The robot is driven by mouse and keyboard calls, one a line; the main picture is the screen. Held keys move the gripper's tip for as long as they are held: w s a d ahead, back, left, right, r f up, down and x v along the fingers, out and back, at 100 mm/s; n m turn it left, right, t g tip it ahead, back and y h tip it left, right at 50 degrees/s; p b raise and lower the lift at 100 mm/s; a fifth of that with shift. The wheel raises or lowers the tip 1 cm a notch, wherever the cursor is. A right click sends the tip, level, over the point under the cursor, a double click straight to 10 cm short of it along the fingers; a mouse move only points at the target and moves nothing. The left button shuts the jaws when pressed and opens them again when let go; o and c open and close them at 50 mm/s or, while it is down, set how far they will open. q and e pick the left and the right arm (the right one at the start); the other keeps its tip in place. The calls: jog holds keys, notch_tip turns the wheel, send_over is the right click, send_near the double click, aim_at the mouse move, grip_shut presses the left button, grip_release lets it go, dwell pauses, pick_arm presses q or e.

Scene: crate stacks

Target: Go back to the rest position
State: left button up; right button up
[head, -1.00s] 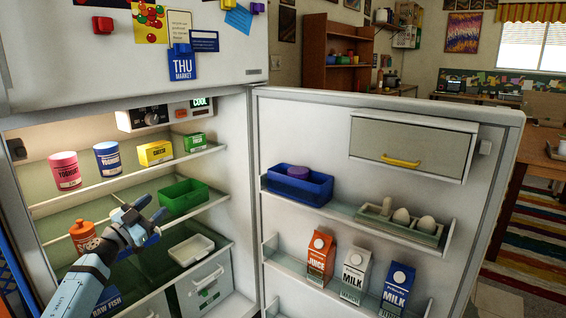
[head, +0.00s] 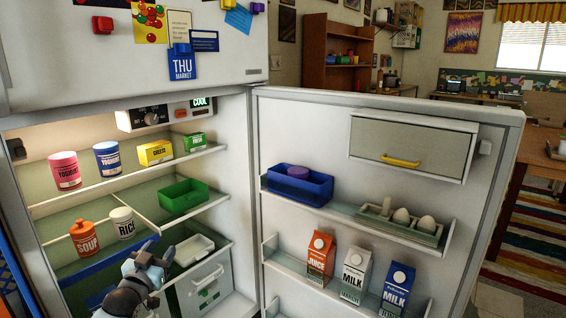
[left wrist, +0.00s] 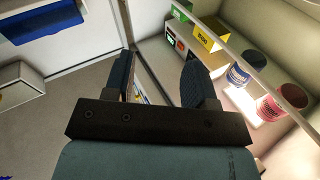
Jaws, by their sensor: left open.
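My left gripper (head: 160,252) is open and empty in the head view. It is low in front of the open fridge, near the white tray (head: 192,249) and below the rice tub (head: 122,223). In the left wrist view its two fingers (left wrist: 160,78) stand apart with nothing between them. My right gripper is not in view.
The open fridge door (head: 340,103) stands to the right, with cartons and eggs on its racks. On the shelves are an orange soup jar (head: 84,240), a green bin (head: 183,196), yoghurt tubs (head: 65,171) and boxes. A drawer (head: 208,284) sits below the white tray.

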pick_arm(q)
jog(key=s+d+f+g+h, duration=0.1)
jog(key=s+d+f+h, duration=0.1)
jog(key=s+d, duration=0.65)
jog(key=s+d+f+h, duration=0.15)
jog(key=s+d, duration=0.45)
jog(key=s, duration=0.6)
jog(key=s+d+r+h, duration=0.1)
jog(key=s+d+r, duration=0.25)
jog(key=s, duration=0.45)
jog(key=s+d+r+h, duration=0.2)
jog(key=s+r, duration=0.2)
jog(key=s, duration=0.4)
jog(key=s+a+r+g+y+p, duration=0.3)
jog(key=a+r+g+y+p, duration=0.2)
jog(key=p, duration=3.2)
jog(key=a+g+y, duration=0.1)
jog(key=a+g, duration=0.1)
jog(key=a, duration=0.1)
jog(key=shift+s+n, duration=0.25)
jog(key=shift+n, duration=0.15)
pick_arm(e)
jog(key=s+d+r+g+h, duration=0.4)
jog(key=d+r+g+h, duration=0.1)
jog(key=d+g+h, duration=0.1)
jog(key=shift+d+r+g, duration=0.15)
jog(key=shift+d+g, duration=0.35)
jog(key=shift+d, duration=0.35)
